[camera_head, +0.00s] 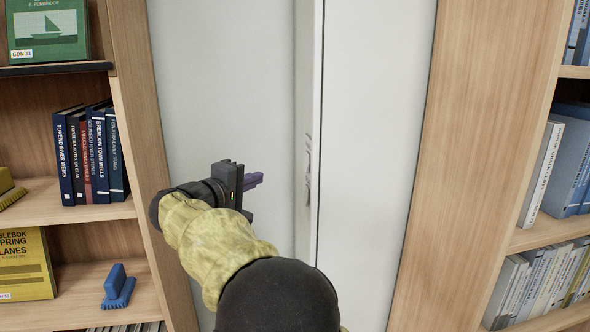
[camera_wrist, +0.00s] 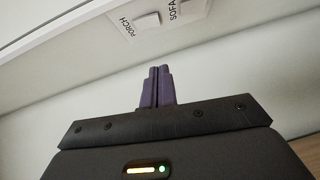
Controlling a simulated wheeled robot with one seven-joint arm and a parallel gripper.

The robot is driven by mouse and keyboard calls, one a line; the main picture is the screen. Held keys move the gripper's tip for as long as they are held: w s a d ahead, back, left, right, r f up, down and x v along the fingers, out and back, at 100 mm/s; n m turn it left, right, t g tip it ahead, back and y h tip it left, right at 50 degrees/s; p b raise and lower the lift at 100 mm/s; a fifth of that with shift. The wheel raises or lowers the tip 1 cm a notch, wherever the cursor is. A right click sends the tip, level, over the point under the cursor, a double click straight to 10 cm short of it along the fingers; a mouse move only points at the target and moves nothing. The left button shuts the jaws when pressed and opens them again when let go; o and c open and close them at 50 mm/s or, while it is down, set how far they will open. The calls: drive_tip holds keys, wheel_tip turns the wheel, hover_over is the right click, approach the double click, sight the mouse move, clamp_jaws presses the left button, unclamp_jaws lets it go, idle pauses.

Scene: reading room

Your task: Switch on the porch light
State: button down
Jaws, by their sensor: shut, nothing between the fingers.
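A label reading PORCH (camera_wrist: 127,29) is on a pale surface at the top of the wrist view, turned on its side. A white switch (camera_wrist: 148,20) sits right beside it. My gripper (camera_wrist: 159,72) has purple fingers, shut together and empty, pointing up toward the switch with a gap between. In the head view my gripper (camera_head: 253,181) is left of a white upright panel (camera_head: 312,110). Small raised parts (camera_head: 307,165) show nearly edge-on on that panel's left side; their labels cannot be read there. Whether the switch is pressed, I cannot tell.
A second label reading SOFA (camera_wrist: 173,10) is next to the porch switch, partly cut off. Wooden bookshelves stand left (camera_head: 150,120) and right (camera_head: 480,150), holding books. A blue object (camera_head: 117,288) lies on a lower left shelf. Bare wall (camera_head: 220,80) is behind my gripper.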

drive_tip(key=p, duration=0.6)
approach(304, 167)
drive_tip(key=w, duration=0.5)
drive_tip(key=d, duration=0.1)
drive_tip(key=d+p, duration=0.1)
drive_tip(key=shift+w+d+f, duration=0.3)
drive_tip(key=shift+w+f, duration=0.05)
drive_tip(key=shift+d, duration=0.15)
drive_tip(key=shift+w, duration=0.15)
